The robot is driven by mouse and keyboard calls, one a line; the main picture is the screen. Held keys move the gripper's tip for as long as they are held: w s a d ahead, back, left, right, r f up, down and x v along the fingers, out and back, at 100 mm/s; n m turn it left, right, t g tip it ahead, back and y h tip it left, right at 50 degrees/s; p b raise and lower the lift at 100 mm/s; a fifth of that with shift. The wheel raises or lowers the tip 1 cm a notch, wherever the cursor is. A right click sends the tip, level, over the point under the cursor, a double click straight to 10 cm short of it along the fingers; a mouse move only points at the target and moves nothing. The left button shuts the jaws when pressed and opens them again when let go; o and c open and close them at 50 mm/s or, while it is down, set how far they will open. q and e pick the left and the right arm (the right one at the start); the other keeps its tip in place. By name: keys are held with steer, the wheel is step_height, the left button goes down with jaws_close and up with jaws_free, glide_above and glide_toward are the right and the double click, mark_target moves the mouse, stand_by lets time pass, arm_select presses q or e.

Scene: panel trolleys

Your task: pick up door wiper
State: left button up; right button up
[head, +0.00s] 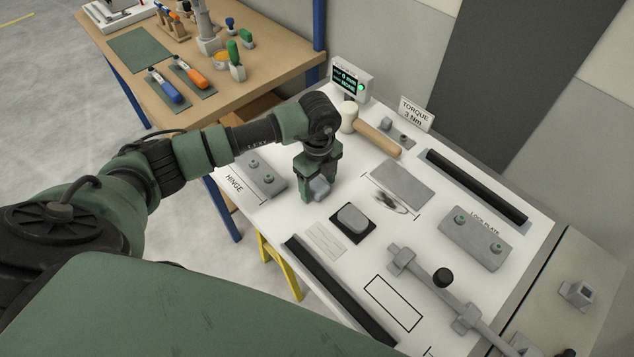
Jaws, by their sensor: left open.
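My left gripper (320,186) points down over the white panel, right of the hinge plate. Its green fingers are apart, with a small blue-grey block (320,189) showing between them; I cannot tell whether they touch it. A grey rounded block (352,217) sits on a dark square pad just right of and nearer than the gripper. No label says which of these blocks is the door wiper. My right gripper is not in view.
A mallet (375,136), grey plate (403,185) and dark smudge (391,203) are behind and right of the gripper. Black strips (472,187) and a clamp-like bar (437,291) also lie on the panel (310,222). A wooden bench (262,50) with tools stands at the back left.

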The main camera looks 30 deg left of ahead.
mark_target(318, 184)
arm_select(q)
steer(key=shift+f, duration=0.25)
steer(key=c, duration=1.4)
steer(key=shift+c, duration=0.2)
steer(key=shift+r, duration=0.1)
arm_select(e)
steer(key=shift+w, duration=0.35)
arm_select(q)
steer(key=shift+r, duration=0.1)
